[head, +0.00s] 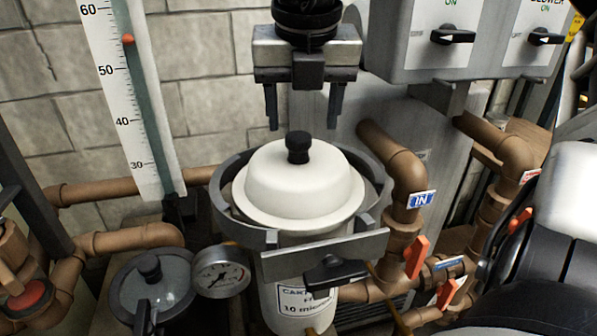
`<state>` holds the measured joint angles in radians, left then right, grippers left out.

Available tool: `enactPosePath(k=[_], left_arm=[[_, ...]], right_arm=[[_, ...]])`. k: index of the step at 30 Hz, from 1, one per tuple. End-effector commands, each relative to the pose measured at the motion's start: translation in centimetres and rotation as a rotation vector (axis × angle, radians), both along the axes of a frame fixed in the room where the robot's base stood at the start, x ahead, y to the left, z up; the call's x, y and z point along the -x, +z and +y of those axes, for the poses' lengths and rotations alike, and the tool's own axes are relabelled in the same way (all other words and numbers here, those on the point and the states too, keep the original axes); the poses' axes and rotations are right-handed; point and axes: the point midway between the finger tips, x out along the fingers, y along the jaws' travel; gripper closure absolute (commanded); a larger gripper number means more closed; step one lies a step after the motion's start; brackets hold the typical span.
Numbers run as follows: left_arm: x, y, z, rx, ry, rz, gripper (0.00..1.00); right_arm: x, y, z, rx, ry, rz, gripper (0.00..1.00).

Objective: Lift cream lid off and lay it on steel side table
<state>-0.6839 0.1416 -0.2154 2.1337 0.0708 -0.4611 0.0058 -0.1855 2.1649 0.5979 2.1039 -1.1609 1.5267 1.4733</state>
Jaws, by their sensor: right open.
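The cream lid (262,190) is domed, with a wide rim and a black knob (298,146) on top. It sits on the cream cartridge filter housing (283,303). A grey clamp ring (236,222) surrounds the lid, with a visible gap beside the rim at the right. My right gripper (303,122) points down above the lid. Its two fingers are apart and empty, with the tips just above the knob's height in the picture; I cannot tell the exact clearance. My left gripper is out of view. I cannot make out the steel side table.
A front bar with a black handle (336,272) crosses before the housing. A pressure gauge (221,272) stands close at the left. Brown pipes (392,160) with orange valve handles (416,257) crowd the right. A switch box (430,45) hangs upper right, a scale tube (128,95) upper left.

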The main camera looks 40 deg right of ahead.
Motion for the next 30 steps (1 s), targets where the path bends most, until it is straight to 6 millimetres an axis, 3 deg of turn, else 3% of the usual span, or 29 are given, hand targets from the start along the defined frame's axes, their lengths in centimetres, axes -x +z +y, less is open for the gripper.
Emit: enactPosePath(k=[9, 17, 24, 30], left_arm=[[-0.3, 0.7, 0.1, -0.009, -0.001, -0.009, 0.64], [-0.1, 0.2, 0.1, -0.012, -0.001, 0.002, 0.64], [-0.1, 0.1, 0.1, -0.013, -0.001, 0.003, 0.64], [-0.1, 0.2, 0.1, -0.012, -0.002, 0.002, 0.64]], right_arm=[[-1.0, -4.2, -0.2, -0.002, -0.001, 0.004, 0.41], [-1.1, -4.5, -0.3, 0.0, -0.002, 0.0, 0.41], [-1.1, -4.5, -0.3, -0.001, -0.002, 0.0, 1.0], [-1.2, -4.4, -0.3, -0.001, -0.002, -0.002, 1.0]])
